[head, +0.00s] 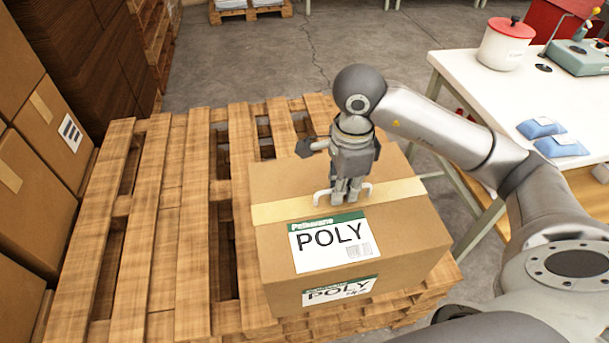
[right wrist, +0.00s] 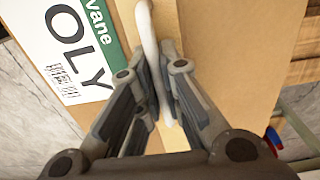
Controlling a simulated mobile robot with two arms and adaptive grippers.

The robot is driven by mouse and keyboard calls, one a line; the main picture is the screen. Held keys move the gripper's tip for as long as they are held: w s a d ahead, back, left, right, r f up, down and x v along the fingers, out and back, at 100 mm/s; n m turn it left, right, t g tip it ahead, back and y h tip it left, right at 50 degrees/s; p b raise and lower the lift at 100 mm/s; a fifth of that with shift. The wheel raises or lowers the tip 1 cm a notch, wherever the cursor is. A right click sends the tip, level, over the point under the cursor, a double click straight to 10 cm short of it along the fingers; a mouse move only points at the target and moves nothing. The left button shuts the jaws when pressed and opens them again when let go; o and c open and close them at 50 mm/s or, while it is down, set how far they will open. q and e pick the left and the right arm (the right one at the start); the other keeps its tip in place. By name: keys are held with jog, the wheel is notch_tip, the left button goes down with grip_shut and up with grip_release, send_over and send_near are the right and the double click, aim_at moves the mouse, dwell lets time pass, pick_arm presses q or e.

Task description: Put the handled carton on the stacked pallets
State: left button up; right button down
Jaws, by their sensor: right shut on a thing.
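The handled carton (head: 400,225) is a brown box with a tape strip, a white handle on top and green-and-white POLY labels. It is over the right part of the stacked pallets (head: 165,235); I cannot tell whether it touches the boards. My right gripper (head: 343,197) is above the carton's top, shut on the white handle. In the right wrist view the carton (right wrist: 215,60) lies below the fingers, and the gripper (right wrist: 165,105) has the white handle between its fingers. The carton's underside is hidden. My left gripper is not in view.
Stacked brown cartons (head: 45,150) stand along the left edge. A white table (head: 480,95) at the right holds a white pot with a red lid (head: 505,45), blue packets (head: 550,135) and a green device (head: 580,55). The pallet's left part is bare.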

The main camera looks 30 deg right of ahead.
jog(key=shift+w+d, duration=0.15)
jog(key=shift+w, duration=0.1)
jog(key=w+d+f, duration=0.1)
jog(key=w, duration=0.1)
jog(key=w+d+f+p, duration=0.1)
jog(key=w, duration=0.1)
jog(key=w+d+f, duration=0.1)
jog(key=w, duration=0.1)
jog(key=shift+w+d+f+p, duration=0.15)
jog(key=shift+w+d+p, duration=0.15)
jog(key=shift+w+d, duration=0.1)
jog(key=w+d+f+p, duration=0.2)
jog(key=w+d+f, duration=0.1)
jog(key=f, duration=0.6)
jog(key=shift+w+f, duration=0.2)
jog(key=shift+w, duration=0.7)
jog(key=c, duration=2)
grip_release()
jog(key=shift+s+f, duration=0.1)
jog(key=o, duration=0.4)
jog(key=shift+a, duration=0.1)
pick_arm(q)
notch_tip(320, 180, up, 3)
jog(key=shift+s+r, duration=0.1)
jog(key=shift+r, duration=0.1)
